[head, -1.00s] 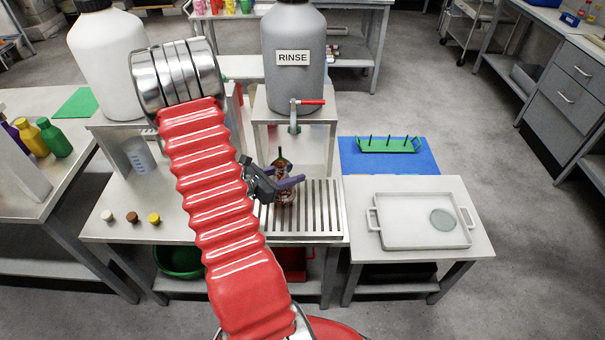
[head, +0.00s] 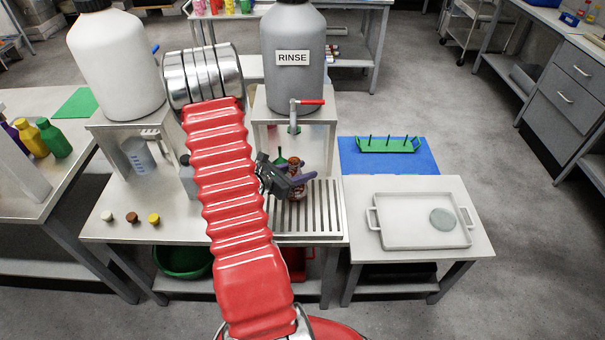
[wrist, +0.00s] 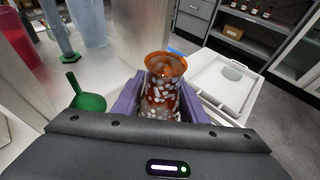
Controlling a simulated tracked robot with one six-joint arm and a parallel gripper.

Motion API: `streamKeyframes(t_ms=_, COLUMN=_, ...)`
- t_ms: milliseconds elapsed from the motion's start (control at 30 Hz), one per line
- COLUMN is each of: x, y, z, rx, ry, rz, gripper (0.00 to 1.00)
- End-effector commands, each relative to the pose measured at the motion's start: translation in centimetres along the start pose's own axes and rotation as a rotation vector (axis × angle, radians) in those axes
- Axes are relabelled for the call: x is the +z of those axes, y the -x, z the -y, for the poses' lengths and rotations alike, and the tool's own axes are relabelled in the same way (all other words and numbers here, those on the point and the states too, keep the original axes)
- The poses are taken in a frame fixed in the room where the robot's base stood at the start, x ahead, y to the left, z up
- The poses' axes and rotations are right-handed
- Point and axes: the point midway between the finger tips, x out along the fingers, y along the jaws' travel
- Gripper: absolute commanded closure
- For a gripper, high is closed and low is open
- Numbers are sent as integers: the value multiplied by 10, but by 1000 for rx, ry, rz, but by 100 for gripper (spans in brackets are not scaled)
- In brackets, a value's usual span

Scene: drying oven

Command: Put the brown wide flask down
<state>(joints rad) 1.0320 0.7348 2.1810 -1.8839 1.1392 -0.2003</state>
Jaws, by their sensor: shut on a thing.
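The brown wide flask (head: 294,165) is speckled with white spots and looks upright. In the wrist view its open orange-brown mouth (wrist: 165,65) faces up toward the camera. My gripper (head: 297,186) has its purple fingers on either side of the flask; they also show in the wrist view (wrist: 163,106). It is shut on the flask's body, over the back left part of the slatted drain grate (head: 322,218), in front of the grey RINSE tank (head: 294,80). The flask's base is mostly hidden, so I cannot tell whether it touches the grate.
The RINSE tap (head: 308,102) hangs above and behind. A white tray (head: 394,243) with a grey-green disc (head: 443,218) is on the right table. A green pegged rack (head: 389,145) sits on a blue mat. The grate's front is clear.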

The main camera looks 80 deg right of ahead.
Motion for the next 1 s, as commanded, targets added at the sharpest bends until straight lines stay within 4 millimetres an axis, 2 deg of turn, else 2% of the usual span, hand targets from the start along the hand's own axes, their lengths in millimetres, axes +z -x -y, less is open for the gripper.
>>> streamKeyframes(t_ms=133, x=-11, y=-4, z=0, rx=0, ry=-1, rz=0, gripper=88)
streamKeyframes(t_ms=467, x=-12, y=-4, z=0, rx=1, ry=-2, rz=0, gripper=88)
streamKeyframes(t_ms=500, x=-12, y=-4, z=0, rx=1, ry=-1, rz=0, gripper=59)
streamKeyframes(t_ms=733, x=-12, y=-4, z=0, rx=1, ry=-1, rz=0, gripper=43)
streamKeyframes(t_ms=1000, x=-12, y=-4, z=0, rx=1, ry=-1, rz=0, gripper=42)
